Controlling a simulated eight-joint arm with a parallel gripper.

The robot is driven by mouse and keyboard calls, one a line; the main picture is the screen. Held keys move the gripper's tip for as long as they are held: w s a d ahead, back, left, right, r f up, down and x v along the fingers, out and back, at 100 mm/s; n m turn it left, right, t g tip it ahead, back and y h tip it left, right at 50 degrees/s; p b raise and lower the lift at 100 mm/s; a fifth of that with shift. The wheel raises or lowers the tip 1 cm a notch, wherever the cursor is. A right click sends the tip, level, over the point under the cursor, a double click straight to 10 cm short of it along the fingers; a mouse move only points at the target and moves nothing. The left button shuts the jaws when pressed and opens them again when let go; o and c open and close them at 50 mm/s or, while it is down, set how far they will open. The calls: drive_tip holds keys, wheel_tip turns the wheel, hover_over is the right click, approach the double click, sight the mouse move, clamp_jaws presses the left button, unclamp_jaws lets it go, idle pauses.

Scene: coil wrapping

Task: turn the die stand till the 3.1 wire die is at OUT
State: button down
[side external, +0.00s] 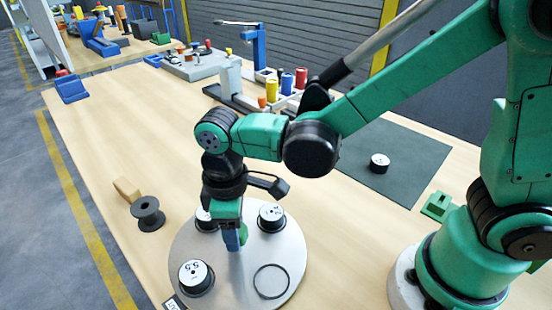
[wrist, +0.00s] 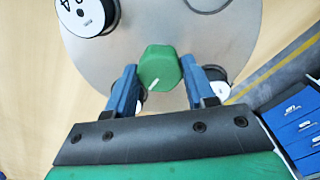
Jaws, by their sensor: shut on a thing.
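The die stand (side external: 228,268) is a round grey plate with black dies with white tops. The die marked 5.5 (side external: 195,277) is at its front left, nearest the small label (side external: 174,302) at the picture's bottom edge. Another die (side external: 272,216) is at the back right, and one is partly hidden behind my gripper. An empty ring (side external: 271,281) is at the front right. I cannot make out which die is 3.1. My gripper (side external: 237,240) is shut on the green centre knob (wrist: 160,68), blue fingers on either side. The knob bears a white mark.
A black spool (side external: 148,214) and a wooden block (side external: 126,190) lie left of the stand. A single die (side external: 380,161) sits on the dark mat (side external: 410,155) to the right. Coloured spools stand on a rack (side external: 271,91) at the back. The table's left middle is clear.

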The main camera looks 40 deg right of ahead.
drive_tip(key=shift+n, duration=8.9)
drive_tip(key=shift+c, duration=1.5)
unclamp_jaws()
